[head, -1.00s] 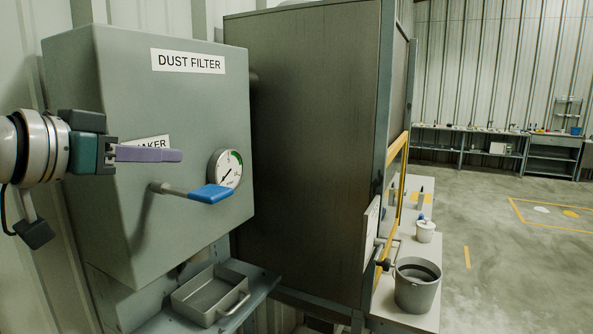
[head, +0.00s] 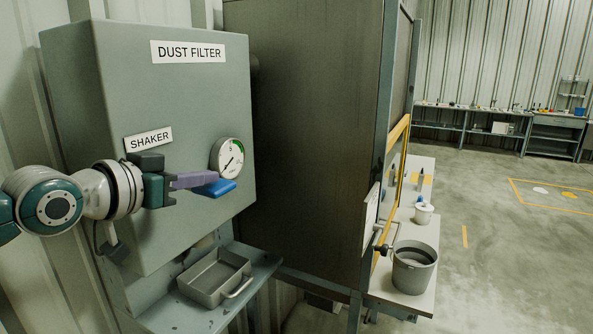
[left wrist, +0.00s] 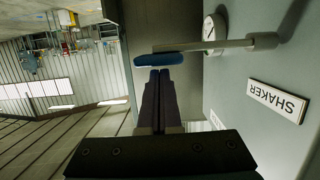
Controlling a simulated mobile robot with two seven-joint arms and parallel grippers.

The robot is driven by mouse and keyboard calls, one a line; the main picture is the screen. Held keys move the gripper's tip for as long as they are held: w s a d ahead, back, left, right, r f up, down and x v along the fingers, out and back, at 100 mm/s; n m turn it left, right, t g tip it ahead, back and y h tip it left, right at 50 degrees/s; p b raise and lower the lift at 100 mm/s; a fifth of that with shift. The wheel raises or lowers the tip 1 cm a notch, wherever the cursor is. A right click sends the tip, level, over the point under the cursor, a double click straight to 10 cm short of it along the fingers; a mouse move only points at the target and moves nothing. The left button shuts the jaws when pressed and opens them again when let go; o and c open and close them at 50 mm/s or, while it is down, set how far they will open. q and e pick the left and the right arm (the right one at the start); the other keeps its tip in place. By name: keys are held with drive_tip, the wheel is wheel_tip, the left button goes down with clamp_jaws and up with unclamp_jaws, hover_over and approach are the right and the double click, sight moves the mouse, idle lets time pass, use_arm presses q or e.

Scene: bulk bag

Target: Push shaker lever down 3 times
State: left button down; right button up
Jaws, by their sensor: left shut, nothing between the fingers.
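The shaker lever is a grey rod with a blue grip (head: 217,188), on the front of the grey dust filter box (head: 110,85) below a round gauge (head: 231,158). My left gripper (head: 212,178) has purple fingers, shut and empty, with their tips over the blue grip in the head view. The fingers hide the rod and part of the grip there. In the left wrist view the blue grip (left wrist: 158,59) lies across the fingertips (left wrist: 160,72), and the rod (left wrist: 215,47) runs to the box. I cannot tell whether they touch. My right gripper is not in view.
A SHAKER label (head: 148,139) is on the box above my left wrist. A grey metal tray (head: 214,277) sits on a shelf below the box. A large dark cabinet (head: 305,140) stands to the right, with a grey bucket (head: 413,268) on a bench beyond it.

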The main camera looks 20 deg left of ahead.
use_arm(q)
wheel_tip(320, 180, down, 7)
drive_tip(key=m+y+b, duration=0.1)
drive_tip(key=m+b, duration=0.2)
drive_tip(key=b, duration=0.1)
drive_tip(key=shift+b, duration=0.4)
